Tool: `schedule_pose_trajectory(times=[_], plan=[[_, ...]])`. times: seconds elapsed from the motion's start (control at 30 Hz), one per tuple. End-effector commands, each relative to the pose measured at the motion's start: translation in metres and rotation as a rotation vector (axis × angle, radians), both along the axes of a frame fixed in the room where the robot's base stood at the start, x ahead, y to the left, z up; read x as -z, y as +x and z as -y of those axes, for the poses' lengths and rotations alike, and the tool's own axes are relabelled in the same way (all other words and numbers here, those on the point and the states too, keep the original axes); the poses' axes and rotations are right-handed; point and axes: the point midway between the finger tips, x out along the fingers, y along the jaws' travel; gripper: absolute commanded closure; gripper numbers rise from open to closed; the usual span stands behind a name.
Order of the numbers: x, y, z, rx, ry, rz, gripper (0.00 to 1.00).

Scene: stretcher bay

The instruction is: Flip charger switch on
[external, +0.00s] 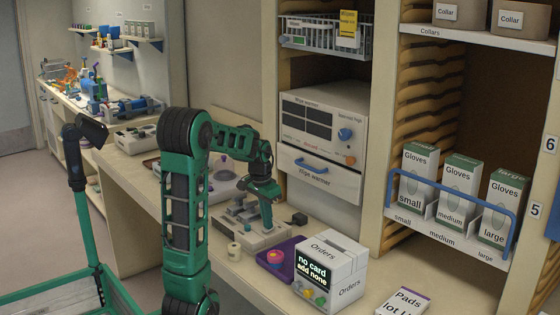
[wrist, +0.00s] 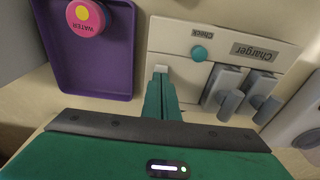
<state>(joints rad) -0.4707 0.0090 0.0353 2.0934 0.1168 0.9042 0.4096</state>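The charger (external: 222,222) is a pale box on the counter, below my gripper (external: 267,224). In the wrist view the charger (wrist: 222,30) shows a "Charger" label, a teal knob (wrist: 199,53) beside a "Check" label, and grey upright units (wrist: 228,100) in its bays. A small pale piece (wrist: 160,69), possibly the switch, shows right at the fingertips; its position, on or off, cannot be told. My gripper (wrist: 162,82) has its green fingers together with nothing seen between them. Whether the tips touch the panel is unclear.
A purple tray (wrist: 88,88) with a pink and yellow "Water" piece (wrist: 86,17) lies beside the charger. The wipe warmer (external: 318,175) is behind, on the right.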

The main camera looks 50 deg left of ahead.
Motion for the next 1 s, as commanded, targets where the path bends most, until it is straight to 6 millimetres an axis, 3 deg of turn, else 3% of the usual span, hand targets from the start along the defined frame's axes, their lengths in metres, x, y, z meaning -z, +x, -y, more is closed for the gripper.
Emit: schedule_pose_trajectory(times=[0.2,0.37,0.8,1.0], plan=[[0.004,-0.003,0.001,-0.002,-0.005,-0.012,1.00],[-0.008,-0.004,0.001,-0.002,-0.003,-0.008,1.00],[-0.096,-0.012,0.000,0.000,0.002,0.002,1.00],[-0.125,-0.016,0.000,0.001,0.001,0.001,1.00]])
